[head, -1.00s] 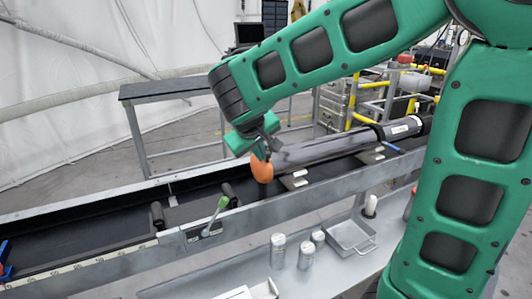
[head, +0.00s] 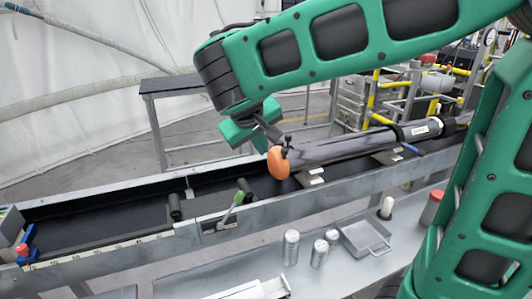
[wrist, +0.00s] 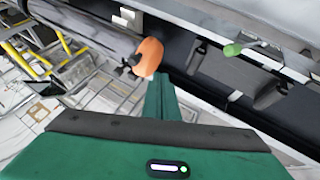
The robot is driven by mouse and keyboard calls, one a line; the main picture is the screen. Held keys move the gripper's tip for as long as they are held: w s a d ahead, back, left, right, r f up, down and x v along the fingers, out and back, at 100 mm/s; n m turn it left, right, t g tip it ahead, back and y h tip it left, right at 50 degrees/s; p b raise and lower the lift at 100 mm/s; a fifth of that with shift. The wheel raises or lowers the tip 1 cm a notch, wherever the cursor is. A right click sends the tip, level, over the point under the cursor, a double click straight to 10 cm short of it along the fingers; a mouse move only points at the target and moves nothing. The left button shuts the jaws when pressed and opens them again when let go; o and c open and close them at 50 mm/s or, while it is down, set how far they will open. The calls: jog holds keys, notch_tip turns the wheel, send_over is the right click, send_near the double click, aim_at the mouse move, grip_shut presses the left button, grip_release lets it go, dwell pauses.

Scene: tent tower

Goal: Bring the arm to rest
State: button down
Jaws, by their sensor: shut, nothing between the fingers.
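My green arm reaches across the upper part of the head view from the right. My gripper (head: 272,138) hangs at its end, just above and beside the orange end cap (head: 278,162) of a long dark tube. The gripper is shut and empty. The dark tube (head: 345,148) lies along the trough, with its orange cap at the left end. In the wrist view the orange cap (wrist: 149,57) shows just beyond the gripper (wrist: 160,85). A small black knob sits on the cap's side. Whether the gripper touches the cap is hard to tell.
A long metal trough (head: 130,257) crosses the view, with a green-handled lever (head: 238,198) on its near wall. A shelf in front holds silver canisters (head: 291,247) and a metal tray (head: 366,238). A bench stands behind. The trough's left part is mostly clear.

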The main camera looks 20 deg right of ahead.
jog(key=s+d+f+m+g, duration=0.2)
jog(key=s+d+m+g, duration=0.2)
jog(key=s+d, duration=0.85)
jog(key=s+d+f+m+g+y, duration=0.1)
jog(key=s+f, duration=0.3)
jog(key=s, duration=0.4)
jog(key=s+d+f+m+g+y, duration=0.1)
jog(key=s+d+f+m+y, duration=0.1)
jog(key=s, duration=0.5)
notch_tip(320, 180, down, 2)
jog(key=d+y, duration=0.1)
jog(key=d, duration=0.1)
jog(key=shift+s+d+f+m+y, duration=0.2)
jog(key=shift+s+d+m+y, duration=0.1)
jog(key=shift+s+m, duration=0.1)
